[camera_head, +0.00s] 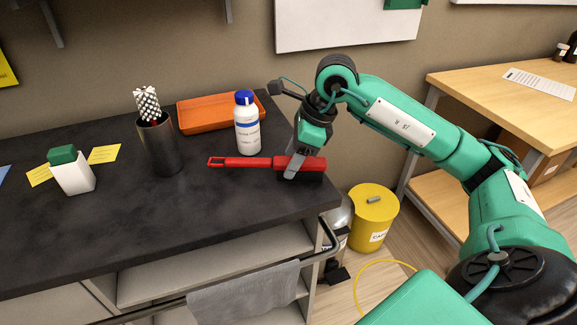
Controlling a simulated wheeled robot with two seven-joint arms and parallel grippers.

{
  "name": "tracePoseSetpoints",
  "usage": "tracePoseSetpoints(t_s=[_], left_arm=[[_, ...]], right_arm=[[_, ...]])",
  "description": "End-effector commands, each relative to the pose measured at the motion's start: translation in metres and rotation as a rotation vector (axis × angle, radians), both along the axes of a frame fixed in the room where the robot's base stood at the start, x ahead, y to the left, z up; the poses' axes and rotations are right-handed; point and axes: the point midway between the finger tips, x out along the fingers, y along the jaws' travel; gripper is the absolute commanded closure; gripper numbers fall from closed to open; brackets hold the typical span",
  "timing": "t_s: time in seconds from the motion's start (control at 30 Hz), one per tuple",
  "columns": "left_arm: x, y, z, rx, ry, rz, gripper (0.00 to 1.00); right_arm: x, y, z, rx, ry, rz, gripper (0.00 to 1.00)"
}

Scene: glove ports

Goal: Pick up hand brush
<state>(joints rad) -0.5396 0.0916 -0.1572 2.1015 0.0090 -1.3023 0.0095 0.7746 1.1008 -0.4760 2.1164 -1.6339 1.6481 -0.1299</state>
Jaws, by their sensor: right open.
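The red hand brush (245,162) lies on the dark countertop (200,215) near its right end. Its handle with a looped end points left, and its wide head with dark bristles is at the right. My right gripper (291,174) is open and points down at the brush head, with a grey finger in front of the head's left part. The other finger is hidden, and I cannot tell whether the gripper touches the brush. My left gripper is not in view.
A white bottle with a blue cap (247,125) stands just behind the brush. An orange tray (205,112), a dark cup (160,145) and a green-capped white container (71,171) stand farther left. A rail with a grey towel (245,295) runs along the front. A yellow bin (373,218) stands right.

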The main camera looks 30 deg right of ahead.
Motion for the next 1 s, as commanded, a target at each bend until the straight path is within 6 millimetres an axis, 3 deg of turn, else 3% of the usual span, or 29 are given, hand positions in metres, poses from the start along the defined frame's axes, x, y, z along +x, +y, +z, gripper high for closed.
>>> tracePoseSetpoints(t_s=[0.17,0.43,0.7,1.0], left_arm=[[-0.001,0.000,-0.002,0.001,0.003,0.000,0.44],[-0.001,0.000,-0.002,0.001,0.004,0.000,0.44],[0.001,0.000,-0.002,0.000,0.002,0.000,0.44],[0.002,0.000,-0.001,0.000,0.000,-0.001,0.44]], right_arm=[[0.004,0.007,-0.021,0.000,0.002,0.001,0.44],[0.005,0.008,-0.023,-0.001,0.001,0.000,0.44],[0.005,0.008,-0.023,0.000,0.000,0.000,0.94],[0.005,0.008,-0.021,-0.001,-0.001,0.000,0.98]])
